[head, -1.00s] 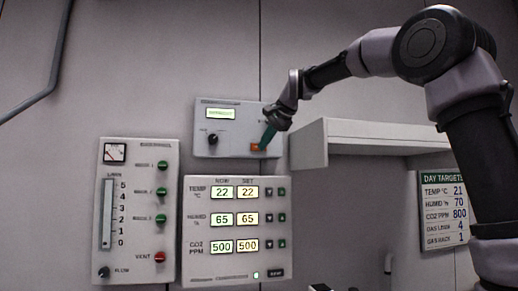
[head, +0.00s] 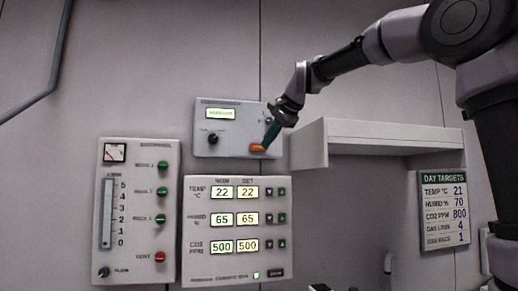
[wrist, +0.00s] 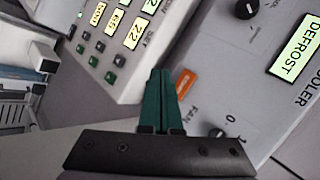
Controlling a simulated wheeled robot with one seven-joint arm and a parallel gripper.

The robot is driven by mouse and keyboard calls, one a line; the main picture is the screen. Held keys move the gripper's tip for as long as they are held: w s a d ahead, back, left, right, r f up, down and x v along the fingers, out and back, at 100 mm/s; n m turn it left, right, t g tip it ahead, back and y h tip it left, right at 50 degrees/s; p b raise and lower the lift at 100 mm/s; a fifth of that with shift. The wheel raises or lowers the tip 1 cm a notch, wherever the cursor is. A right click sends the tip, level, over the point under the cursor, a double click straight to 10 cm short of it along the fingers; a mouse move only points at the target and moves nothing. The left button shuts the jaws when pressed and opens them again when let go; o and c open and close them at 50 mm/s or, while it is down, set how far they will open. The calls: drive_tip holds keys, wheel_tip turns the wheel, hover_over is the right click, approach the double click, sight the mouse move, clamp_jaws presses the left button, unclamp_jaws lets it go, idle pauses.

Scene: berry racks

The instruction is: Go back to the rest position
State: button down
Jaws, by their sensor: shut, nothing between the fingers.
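My gripper (head: 267,142) is in front of the grey cooler panel (head: 232,149), its green fingers pointing down beside the lit orange switch (head: 258,148). In the wrist view my gripper (wrist: 160,72) has its two green fingers pressed together with nothing between them. The orange switch (wrist: 186,82) shows just right of the fingertips there; I cannot tell whether they touch it. The cooler panel's display (wrist: 297,48) reads DEFROST. My arm reaches in from the right of the head view.
A gas panel (head: 138,262) with a gauge and buttons is at left. A climate panel (head: 225,266) reads 22, 65 and 500. A white shelf (head: 365,131) juts out right of the panels. A day targets sign (head: 444,243) hangs at right. Bare wall is above the panels.

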idle(0.4)
drive_tip(key=s+d+f+n+h, duration=0.3)
drive_tip(key=s+d+f+h, duration=0.1)
drive_tip(key=s+d+f, duration=1.9)
drive_tip(key=s+d, duration=0.2)
drive_tip(key=shift+s+d+f+n, duration=0.15)
drive_tip(key=shift+d+n, duration=0.15)
drive_tip(key=shift+d, duration=0.05)
idle(2.6)
